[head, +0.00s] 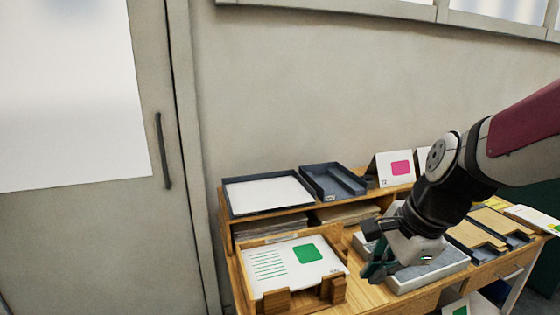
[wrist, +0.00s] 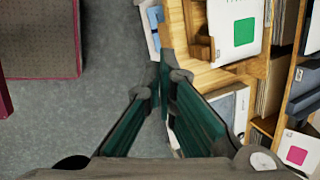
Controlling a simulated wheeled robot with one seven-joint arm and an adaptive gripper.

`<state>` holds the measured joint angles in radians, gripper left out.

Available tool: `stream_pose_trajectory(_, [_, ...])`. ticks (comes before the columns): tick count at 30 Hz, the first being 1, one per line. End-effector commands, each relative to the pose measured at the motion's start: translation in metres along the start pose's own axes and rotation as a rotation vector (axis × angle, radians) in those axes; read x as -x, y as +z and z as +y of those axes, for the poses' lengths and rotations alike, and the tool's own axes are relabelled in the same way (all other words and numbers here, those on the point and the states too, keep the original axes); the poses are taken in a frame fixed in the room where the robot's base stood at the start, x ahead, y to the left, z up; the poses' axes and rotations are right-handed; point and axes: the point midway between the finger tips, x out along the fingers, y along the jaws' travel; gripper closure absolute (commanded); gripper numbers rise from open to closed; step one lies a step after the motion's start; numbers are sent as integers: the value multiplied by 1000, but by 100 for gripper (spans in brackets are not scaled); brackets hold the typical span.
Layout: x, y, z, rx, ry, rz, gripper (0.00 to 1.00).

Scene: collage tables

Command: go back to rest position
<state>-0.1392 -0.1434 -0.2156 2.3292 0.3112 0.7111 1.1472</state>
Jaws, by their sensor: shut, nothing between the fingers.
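My gripper (head: 374,268) is at the end of my arm, low over the wooden desk (head: 368,297) in the head view. In the wrist view my gripper (wrist: 160,68) has its two green fingers brought together at the tips, with nothing between them. It points down past the desk's edge, with grey floor below on the left. A white sheet with a green square (head: 292,266) rests on a wooden stand to the left of my gripper, apart from it. The sheet also shows in the wrist view (wrist: 238,28).
A dark tray with white paper (head: 268,193) and a dark divided tray (head: 333,181) stand on the upper shelf. A card with a pink square (head: 392,169) stands beside them. A grey shallow tray (head: 436,272) lies behind my gripper. A door (head: 90,230) is at left.

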Motion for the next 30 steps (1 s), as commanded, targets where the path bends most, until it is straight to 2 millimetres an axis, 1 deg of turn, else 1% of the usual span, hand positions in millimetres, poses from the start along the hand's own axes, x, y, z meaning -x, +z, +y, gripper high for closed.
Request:
stream_pose_trajectory(1, [16, 4, 11, 129, -14, 5, 100])
stream_pose_trajectory(5, [46, 12, 42, 499, -19, 41, 100])
stream_pose_trajectory(6, [54, 13, 52, 611, -17, 57, 100])
stream_pose_trajectory(9, [71, 15, 78, 884, -2, 105, 100])
stream_pose_trajectory(12, [84, 15, 101, 1119, 26, 156, 100])
stream_pose_trajectory(15, [92, 13, 119, 1297, 62, 198, 100])
stream_pose_trajectory(18, [96, 11, 130, 1409, 92, 223, 100])
stream_pose_trajectory(21, [98, 10, 135, 1463, 107, 236, 100])
stream_pose_trajectory(30, [98, 10, 136, 1474, 111, 236, 100])
